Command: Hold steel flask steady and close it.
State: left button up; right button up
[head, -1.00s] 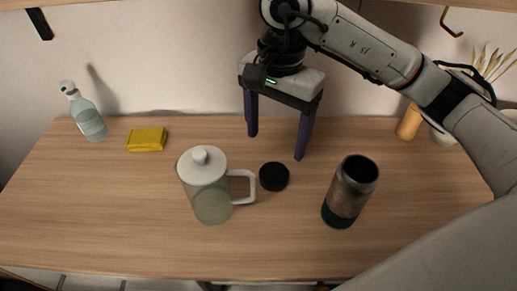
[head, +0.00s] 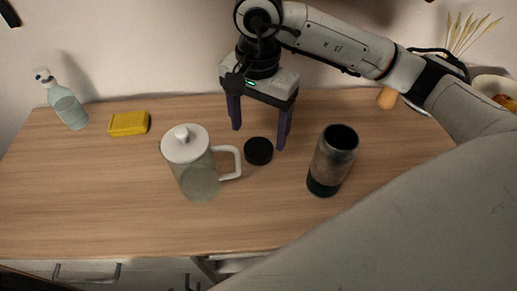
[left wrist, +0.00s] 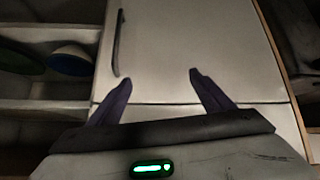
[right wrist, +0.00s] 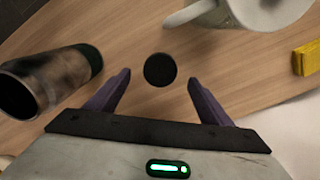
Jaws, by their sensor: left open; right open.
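The steel flask (head: 333,162) stands upright and open-topped on the table, with a dark green base. It also shows at the left of the right wrist view (right wrist: 52,82). A round black lid (head: 259,151) lies flat on the table between the flask and a glass jug. My right gripper (head: 258,138) is open and empty, pointing down near the lid. In the right wrist view, the lid (right wrist: 160,70) appears between the spread fingertips (right wrist: 159,77), apparently beyond them. My left gripper (left wrist: 160,78) is open and empty, facing a pale cabinet front. It is outside the head view.
A glass jug (head: 197,172) with a white lid and handle stands left of the black lid. A yellow sponge (head: 128,123) and a spray bottle (head: 66,103) are at the back left. The wooden table (head: 100,205) is clear at the front left. My arm covers its right front.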

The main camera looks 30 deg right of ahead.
aim_at(258, 148)
jog(key=shift+f+p, duration=0.6)
jog(key=shift+f, duration=2)
jog(key=c, duration=1.1)
